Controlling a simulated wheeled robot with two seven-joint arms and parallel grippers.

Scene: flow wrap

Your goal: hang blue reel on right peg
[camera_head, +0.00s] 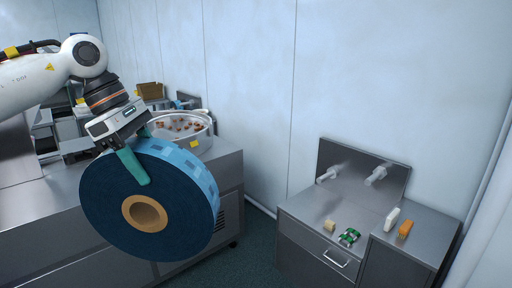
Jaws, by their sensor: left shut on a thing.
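A large blue reel (110,215) with a tan core (145,213) hangs upright from my left gripper (138,155) at the left of the head view. The gripper's teal fingers are shut on the reel's upper part, one finger lying across its near face. Two pale pegs stick out from a dark metal plate (345,165) on the cabinet at the right. The right peg (376,175) and the left peg (327,175) are both bare. The reel is well to the left of the pegs and apart from them. My right gripper is not in view.
A low steel cabinet (305,205) carries a small tan block (329,226), a green packet (348,237), a white object (392,219) and an orange object (405,229). A round metal bowl (205,143) stands behind the reel. A gap of floor lies between the counters.

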